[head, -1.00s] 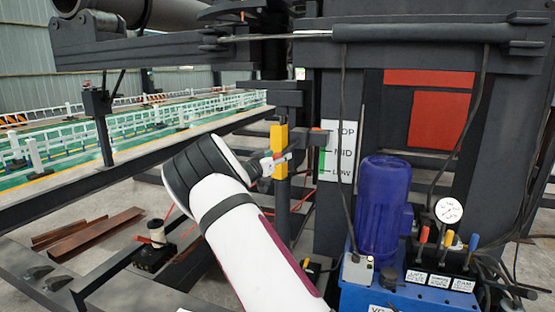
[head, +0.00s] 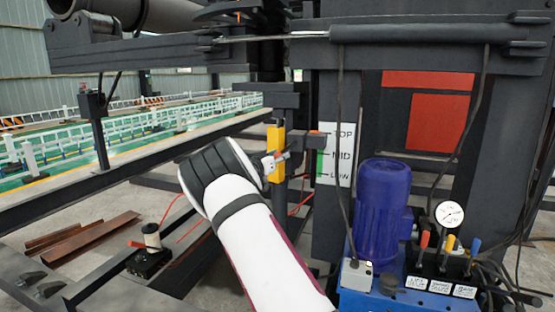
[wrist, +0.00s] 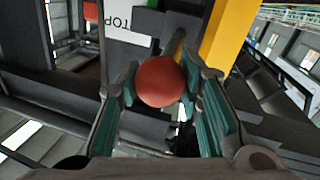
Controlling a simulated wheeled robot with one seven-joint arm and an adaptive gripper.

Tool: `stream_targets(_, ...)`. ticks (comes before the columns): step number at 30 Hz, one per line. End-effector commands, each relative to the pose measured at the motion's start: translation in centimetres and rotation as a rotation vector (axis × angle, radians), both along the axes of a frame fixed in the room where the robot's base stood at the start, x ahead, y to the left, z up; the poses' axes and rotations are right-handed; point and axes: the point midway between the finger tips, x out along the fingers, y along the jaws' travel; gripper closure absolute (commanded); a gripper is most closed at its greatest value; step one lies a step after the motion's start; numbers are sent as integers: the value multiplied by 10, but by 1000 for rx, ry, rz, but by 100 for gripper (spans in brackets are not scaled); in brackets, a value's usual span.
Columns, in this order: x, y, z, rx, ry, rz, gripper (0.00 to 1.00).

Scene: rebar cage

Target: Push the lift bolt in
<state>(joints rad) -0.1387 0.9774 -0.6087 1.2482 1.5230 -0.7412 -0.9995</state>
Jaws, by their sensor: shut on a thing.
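The lift bolt shows in the wrist view as a round red knob (wrist: 160,82) on a short shaft leading back beside the yellow sleeve (wrist: 228,38). My gripper (wrist: 160,95) has its teal-padded fingers on either side of the knob and is shut on it. In the head view my gripper (head: 273,161) is small, at the yellow sleeve (head: 277,143) on the dark post. My white arm hides part of the post's lower surroundings. How deep the bolt sits cannot be told.
A white TOP/MID/LOW scale board (head: 335,153) stands right of the post. A blue motor (head: 382,210), a gauge (head: 449,214) and colored levers (head: 448,243) are at the right. A spool (head: 151,236) stands lower left.

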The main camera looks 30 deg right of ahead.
Motion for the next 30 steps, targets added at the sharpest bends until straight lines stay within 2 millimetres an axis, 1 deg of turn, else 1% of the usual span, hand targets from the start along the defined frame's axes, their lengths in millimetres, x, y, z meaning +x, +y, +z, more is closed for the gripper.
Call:
stream_targets(1,2,0,1,-2,0,5,100)
stream_targets(2,2,0,2,-2,0,5,60)
stream_targets(3,2,0,2,-2,0,5,51)
stream_targets(4,2,0,2,-2,0,5,46)
stream_targets(13,1,1,1,-2,0,3,46)
stream_targets(17,-2,8,2,-2,0,3,46)
stream_targets(20,-8,21,2,0,1,5,46)
stream_targets(30,-39,81,1,0,1,6,46)
